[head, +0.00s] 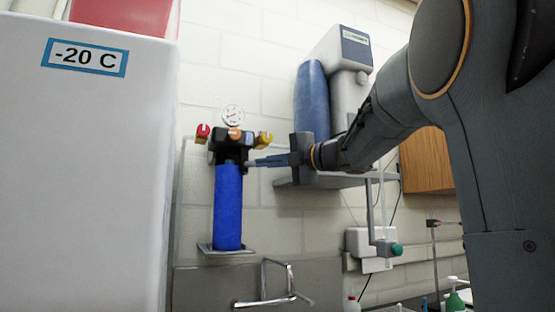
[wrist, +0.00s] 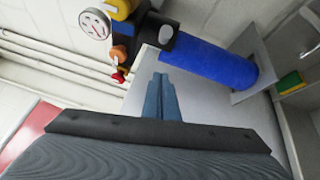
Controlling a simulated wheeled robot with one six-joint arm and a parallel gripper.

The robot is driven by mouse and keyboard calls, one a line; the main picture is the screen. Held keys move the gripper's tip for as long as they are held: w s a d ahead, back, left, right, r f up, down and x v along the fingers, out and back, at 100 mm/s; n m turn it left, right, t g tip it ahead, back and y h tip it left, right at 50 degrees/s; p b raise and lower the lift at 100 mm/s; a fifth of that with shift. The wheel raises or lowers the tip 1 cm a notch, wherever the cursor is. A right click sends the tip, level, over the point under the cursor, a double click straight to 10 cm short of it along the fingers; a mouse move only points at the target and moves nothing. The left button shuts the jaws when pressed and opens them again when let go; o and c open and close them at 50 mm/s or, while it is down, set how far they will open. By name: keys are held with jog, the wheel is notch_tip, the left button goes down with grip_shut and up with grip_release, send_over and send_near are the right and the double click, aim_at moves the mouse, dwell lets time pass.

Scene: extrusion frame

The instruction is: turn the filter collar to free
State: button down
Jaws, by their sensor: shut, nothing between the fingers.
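The filter is a long blue cylinder (head: 228,207) hanging upright under a black head on the wall. The dark collar (head: 231,157) is at the top of the blue cylinder, just below the head. In the wrist view the blue cylinder (wrist: 215,62) lies sideways, with the dark collar (wrist: 184,46) at its left end. My gripper (head: 250,162) comes in from the right at collar height. Its blue fingers (wrist: 160,80) are shut together and empty, pointing toward the collar. In the wrist view a gap shows between fingertips and collar; the head view does not settle contact.
A round gauge (head: 233,115) and red, orange and yellow knobs sit on the filter head. A white -20 C freezer (head: 85,170) stands at left. A shelf (head: 335,180) with a dispenser is at right. A faucet (head: 278,285) is below.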

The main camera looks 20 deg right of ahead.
jog(key=w+p, duration=0.2)
jog(key=w, duration=0.4)
jog(key=shift+d+r, duration=0.35)
jog(key=shift+r, duration=0.1)
jog(key=shift+w+d, duration=0.1)
jog(key=shift+w+d+p, duration=0.95)
jog(key=shift+w+d, duration=0.1)
jog(key=shift+d, duration=0.2)
jog(key=shift+w+d+p, duration=0.4)
jog(key=shift+w+d, duration=0.15)
jog(key=shift+w, duration=0.2)
jog(key=shift+w+d+p, duration=0.4)
jog(key=shift+w+d, duration=0.1)
jog(key=shift+w, duration=0.25)
